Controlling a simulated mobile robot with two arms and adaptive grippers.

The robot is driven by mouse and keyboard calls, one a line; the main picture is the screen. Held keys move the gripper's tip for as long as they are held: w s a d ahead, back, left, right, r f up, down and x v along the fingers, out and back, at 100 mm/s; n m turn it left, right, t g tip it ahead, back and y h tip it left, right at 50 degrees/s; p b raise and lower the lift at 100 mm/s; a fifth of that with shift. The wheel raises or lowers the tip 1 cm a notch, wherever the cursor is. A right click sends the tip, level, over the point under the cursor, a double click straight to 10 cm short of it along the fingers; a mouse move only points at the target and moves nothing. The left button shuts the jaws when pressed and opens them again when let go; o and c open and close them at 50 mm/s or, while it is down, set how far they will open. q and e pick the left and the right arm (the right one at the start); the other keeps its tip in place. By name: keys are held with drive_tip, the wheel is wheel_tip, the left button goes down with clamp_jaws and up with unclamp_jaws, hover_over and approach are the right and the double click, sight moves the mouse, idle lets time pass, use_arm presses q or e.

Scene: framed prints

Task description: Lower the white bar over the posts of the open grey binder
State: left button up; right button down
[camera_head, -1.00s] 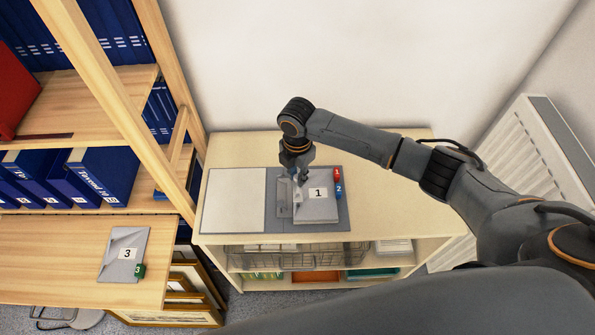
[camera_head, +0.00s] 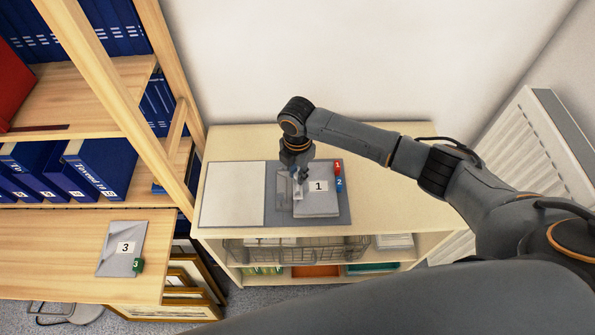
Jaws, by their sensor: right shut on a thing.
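The grey binder (camera_head: 342,215) lies open on the low cabinet, with a pale left cover panel (camera_head: 232,194). A grey paper stack (camera_head: 317,206) labelled 1 lies on its right half. My right gripper (camera_head: 298,178) points down over the binder, at the left edge of the stack. It is shut on the small white bar (camera_head: 298,190), which is partly hidden by the fingers. The binder posts are too small or covered to make out, and I cannot tell whether the bar touches them. My left gripper is not in view.
Red (camera_head: 337,167) and blue (camera_head: 339,184) tags numbered 1 and 2 lie at the binder's right edge. A wire basket (camera_head: 300,250) sits below the cabinet top. A wooden shelf (camera_head: 90,240) at left holds a grey stack (camera_head: 122,248) labelled 3. The cabinet top at right is clear.

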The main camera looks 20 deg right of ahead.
drive_tip(key=shift+f+b, duration=0.9)
drive_tip(key=shift+f, duration=0.85)
drive_tip(key=c, duration=1.2)
unclamp_jaws()
drive_tip(key=shift+o, duration=0.2)
wheel_tip(320, 180, up, 7)
drive_tip(key=p, duration=0.7)
drive_tip(key=shift+r, duration=0.1)
